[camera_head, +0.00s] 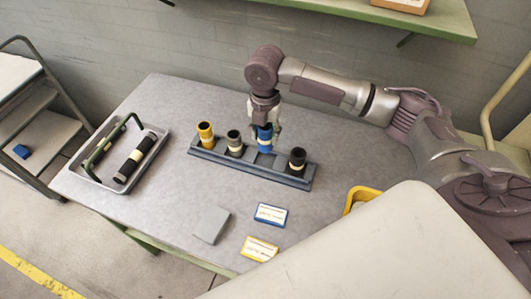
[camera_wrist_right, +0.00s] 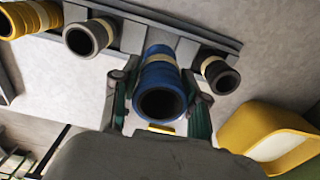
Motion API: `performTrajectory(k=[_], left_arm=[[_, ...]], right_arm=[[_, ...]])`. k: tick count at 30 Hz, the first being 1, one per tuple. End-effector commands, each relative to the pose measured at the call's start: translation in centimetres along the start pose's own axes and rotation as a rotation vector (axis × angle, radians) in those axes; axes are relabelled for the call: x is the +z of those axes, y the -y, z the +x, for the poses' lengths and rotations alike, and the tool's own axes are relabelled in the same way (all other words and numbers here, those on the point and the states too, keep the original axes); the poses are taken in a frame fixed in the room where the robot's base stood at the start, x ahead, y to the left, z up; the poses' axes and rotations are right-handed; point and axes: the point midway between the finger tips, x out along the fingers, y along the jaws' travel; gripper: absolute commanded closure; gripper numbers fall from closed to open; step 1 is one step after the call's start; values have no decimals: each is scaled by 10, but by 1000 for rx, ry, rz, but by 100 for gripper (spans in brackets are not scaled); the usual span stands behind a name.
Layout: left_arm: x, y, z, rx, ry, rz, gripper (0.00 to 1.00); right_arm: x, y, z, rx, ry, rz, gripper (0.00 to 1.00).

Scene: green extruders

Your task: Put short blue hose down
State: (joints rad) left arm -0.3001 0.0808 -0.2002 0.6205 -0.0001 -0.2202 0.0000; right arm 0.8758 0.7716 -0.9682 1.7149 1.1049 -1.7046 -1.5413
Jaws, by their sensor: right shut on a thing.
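The short blue hose (camera_head: 265,138) stands upright at the grey rack (camera_head: 213,157) on the table, between the grey hose and the black hose. My right gripper (camera_head: 265,127) comes from above and is shut around its upper part. In the right wrist view the blue hose (camera_wrist_right: 161,85) sits between the two fingers (camera_wrist_right: 160,105), its open end toward the camera. Whether its lower end is fully seated in the rack is hard to tell. My left gripper is not in view.
The rack also holds a yellow hose (camera_head: 205,133), a grey hose (camera_head: 234,142) and a black hose (camera_head: 297,159). A tray (camera_head: 90,178) with a black hose is at left. Blue (camera_head: 271,214) and yellow (camera_head: 259,248) boxes lie in front. A yellow bin (camera_head: 358,197) is at right.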

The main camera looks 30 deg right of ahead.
Motion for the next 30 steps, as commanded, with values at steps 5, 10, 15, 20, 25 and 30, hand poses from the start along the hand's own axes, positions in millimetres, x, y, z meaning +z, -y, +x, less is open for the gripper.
performTrajectory(k=[5,10,15,20,25,30], left_arm=[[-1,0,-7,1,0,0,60],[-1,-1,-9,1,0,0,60],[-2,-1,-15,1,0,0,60],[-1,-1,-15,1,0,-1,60],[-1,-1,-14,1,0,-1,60],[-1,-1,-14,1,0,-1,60]], right_arm=[[0,1,27,-2,0,3,100],[0,0,39,0,0,3,100],[-1,1,63,-2,-1,3,100],[0,0,71,2,2,3,100],[0,0,71,1,2,3,100],[0,1,74,1,1,3,43]])
